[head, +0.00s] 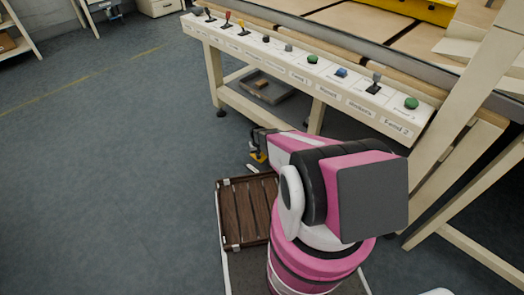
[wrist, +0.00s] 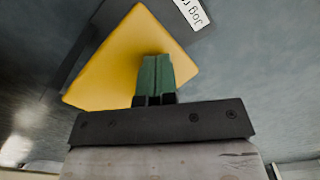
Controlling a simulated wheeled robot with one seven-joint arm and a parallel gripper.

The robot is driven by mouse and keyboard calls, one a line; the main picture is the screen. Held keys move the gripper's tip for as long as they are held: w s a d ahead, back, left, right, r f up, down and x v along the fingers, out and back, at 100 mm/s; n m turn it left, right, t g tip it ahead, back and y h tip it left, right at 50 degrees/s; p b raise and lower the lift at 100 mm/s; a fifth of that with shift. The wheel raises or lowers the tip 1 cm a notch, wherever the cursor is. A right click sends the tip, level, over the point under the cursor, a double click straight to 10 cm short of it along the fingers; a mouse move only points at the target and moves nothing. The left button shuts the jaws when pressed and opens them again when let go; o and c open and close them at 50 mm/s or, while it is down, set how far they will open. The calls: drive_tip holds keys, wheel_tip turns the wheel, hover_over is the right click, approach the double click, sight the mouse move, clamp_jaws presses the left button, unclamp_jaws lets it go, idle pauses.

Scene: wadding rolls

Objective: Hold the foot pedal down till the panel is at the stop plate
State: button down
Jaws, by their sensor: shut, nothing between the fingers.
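The yellow foot pedal (head: 258,157) is low near the floor, partly hidden by my gripper (head: 258,148). In the wrist view the pedal (wrist: 122,55) is a yellow plate on a dark base. A white label (wrist: 192,12) reading "Jog" and more, cut off, is beside it. My gripper's green fingers (wrist: 155,62) are shut and empty, with their tips over the pedal's surface. I cannot tell whether they touch it or how far down it is. Tan panels (head: 410,48) lie on the machine bed; which one is the task's panel, and the stop plate, I cannot tell.
A cream control rail (head: 300,72) with levers and coloured buttons runs along the machine's front, above the pedal. A grey tray (head: 262,88) lies under the machine. A brown slatted rack (head: 243,212) is beside my arm. Floor to the left is clear.

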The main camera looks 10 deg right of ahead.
wheel_tip(320, 180, up, 9)
idle(0.9)
drive_tip(key=s+r, duration=0.7)
drive_tip(key=r, duration=0.4)
drive_tip(key=s+r, duration=0.8)
drive_tip(key=r, duration=0.4)
drive_tip(key=s+r, duration=0.7)
drive_tip(key=r, duration=0.5)
drive_tip(key=shift+s+r+m, duration=0.15)
drive_tip(key=shift+r+m, duration=0.05)
drive_tip(key=shift+m, duration=0.2)
